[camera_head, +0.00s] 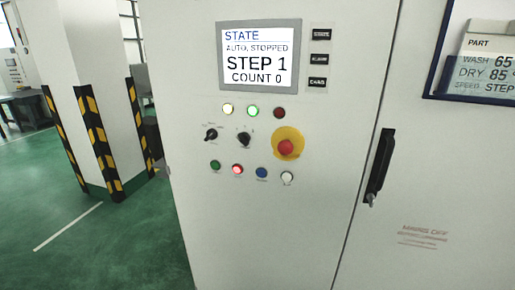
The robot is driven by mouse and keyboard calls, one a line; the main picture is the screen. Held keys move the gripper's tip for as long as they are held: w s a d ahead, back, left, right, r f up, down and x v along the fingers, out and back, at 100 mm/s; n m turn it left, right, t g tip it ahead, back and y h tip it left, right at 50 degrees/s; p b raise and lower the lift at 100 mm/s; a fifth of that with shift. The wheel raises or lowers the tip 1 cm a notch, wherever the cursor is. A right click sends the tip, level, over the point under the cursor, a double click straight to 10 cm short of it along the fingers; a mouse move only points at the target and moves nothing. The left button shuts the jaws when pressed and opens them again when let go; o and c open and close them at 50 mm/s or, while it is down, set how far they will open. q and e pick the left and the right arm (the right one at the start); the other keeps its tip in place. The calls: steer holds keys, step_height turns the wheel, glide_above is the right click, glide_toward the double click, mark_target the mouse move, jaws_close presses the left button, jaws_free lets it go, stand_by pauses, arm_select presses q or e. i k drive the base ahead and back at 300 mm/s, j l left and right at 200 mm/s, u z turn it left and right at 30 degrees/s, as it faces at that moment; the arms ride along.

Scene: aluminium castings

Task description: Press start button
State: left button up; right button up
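A pale control cabinet (222,240) stands in front of me. Its low button row holds a green button (215,165), a lit red button (237,169), a blue button (261,173) and a white button (287,178). The labels under them are too small to read, so I cannot tell by text which is start. The screen (259,56) reads STATE, AUTO, STOPPED, STEP 1, COUNT 0. Neither of my grippers is in view.
A red emergency-stop knob (286,148) on a yellow disc sits close above the white button. Two black rotary switches (211,135) and a row of lamps (252,111) are above the buttons. A black door handle (381,165) is at right. Green floor is clear at left.

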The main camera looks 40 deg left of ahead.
mark_target(215, 165)
steer(key=u, duration=1.5)
